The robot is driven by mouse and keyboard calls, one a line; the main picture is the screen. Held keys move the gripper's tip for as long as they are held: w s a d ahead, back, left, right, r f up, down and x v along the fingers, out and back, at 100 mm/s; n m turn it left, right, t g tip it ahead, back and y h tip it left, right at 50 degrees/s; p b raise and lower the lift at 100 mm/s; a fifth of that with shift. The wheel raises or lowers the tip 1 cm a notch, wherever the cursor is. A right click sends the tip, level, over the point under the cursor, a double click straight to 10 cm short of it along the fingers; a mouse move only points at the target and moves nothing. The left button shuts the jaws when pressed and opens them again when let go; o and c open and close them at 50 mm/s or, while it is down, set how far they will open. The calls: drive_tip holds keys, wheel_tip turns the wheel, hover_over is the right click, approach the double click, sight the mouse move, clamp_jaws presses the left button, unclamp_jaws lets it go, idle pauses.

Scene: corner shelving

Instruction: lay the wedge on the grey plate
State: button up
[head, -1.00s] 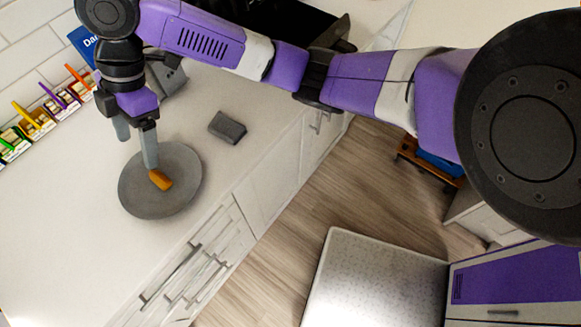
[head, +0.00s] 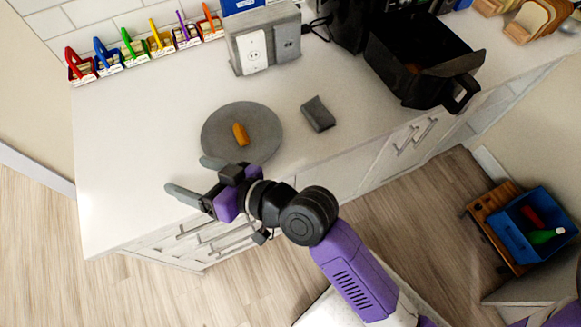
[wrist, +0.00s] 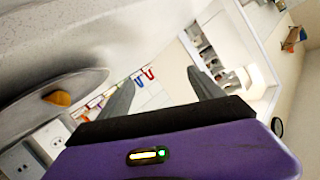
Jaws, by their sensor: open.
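The orange wedge (head: 240,134) lies on the round grey plate (head: 262,121) on the white counter. In the wrist view the wedge (wrist: 58,98) and the plate (wrist: 84,82) show at the left. My gripper (head: 190,178) is open and empty, held near the counter's front edge, in front of and to the left of the plate in the head view. Its two fingers are spread apart, and the wedge is clear of them. In the wrist view the fingers (wrist: 163,90) point away from the plate, towards the back wall.
A dark grey block (head: 318,114) lies right of the plate. A black drawer-like basket (head: 420,70) stands further right. A grey outlet box (head: 262,45) and several coloured clip holders (head: 130,45) line the back. The counter left of the plate is clear.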

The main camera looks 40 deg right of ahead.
drive_tip(key=s+d+f+m+h, duration=0.1)
drive_tip(key=s+d+f+h, duration=0.15)
drive_tip(key=s, duration=0.25)
drive_tip(key=s+d+f+m+h, duration=0.1)
drive_tip(key=s+d+m, duration=0.15)
drive_tip(key=s, duration=0.35)
drive_tip(key=s+d+r+n+h, duration=0.1)
drive_tip(key=s+d+r, duration=0.1)
drive_tip(key=s+d, duration=0.3)
drive_tip(key=s+d+r+n+t+h, duration=0.1)
drive_tip(key=s+d, duration=0.4)
drive_tip(key=s, duration=0.7)
drive_tip(key=shift+s+r+n+b, duration=0.15)
drive_tip(key=shift+r+n+b, duration=0.2)
drive_tip(key=shift+r+n, duration=0.6)
